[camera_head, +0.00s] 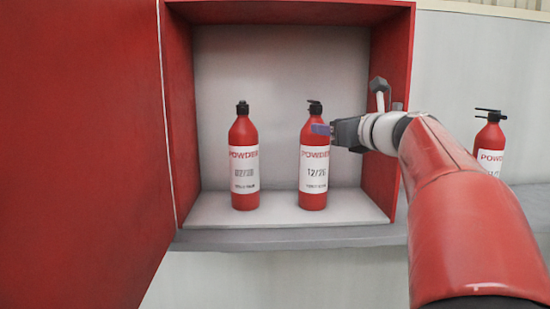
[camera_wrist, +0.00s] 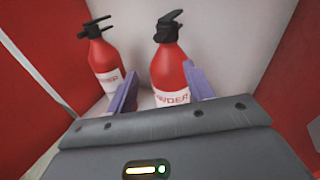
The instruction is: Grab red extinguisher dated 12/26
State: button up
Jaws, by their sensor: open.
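The red extinguisher dated 12/26 (camera_head: 314,172) stands upright on the cabinet floor, right of centre, with a black top and a white label. It also shows in the wrist view (camera_wrist: 169,68). My gripper (camera_head: 322,129) is at its upper right side in the head view. In the wrist view my gripper's purple fingers (camera_wrist: 160,92) are apart, with the extinguisher's body between them and its lower part hidden by the gripper. I cannot tell whether either finger touches it. A second red extinguisher (camera_head: 244,172), its date seemingly 02/20, stands to the left, also in the wrist view (camera_wrist: 103,65).
The red cabinet (camera_head: 290,12) is open, its large door (camera_head: 75,140) swung to the left. Its right wall (camera_head: 394,60) is close to my arm. Another red extinguisher (camera_head: 489,150) stands outside on the right, partly hidden by my arm. A gap separates the two inside.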

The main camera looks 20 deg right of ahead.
aim_at(319, 114)
jog(key=shift+m+t, duration=0.4)
jog(key=shift+m, duration=0.3)
jog(key=w, duration=0.2)
jog(key=w+r+p, duration=0.1)
jog(key=w, duration=0.5)
jog(key=shift+w+r, duration=0.25)
jog(key=shift+r, duration=0.05)
jog(key=shift+c, duration=0.2)
grip_shut()
jog(key=shift+a+r, duration=0.1)
jog(key=shift+r, duration=0.05)
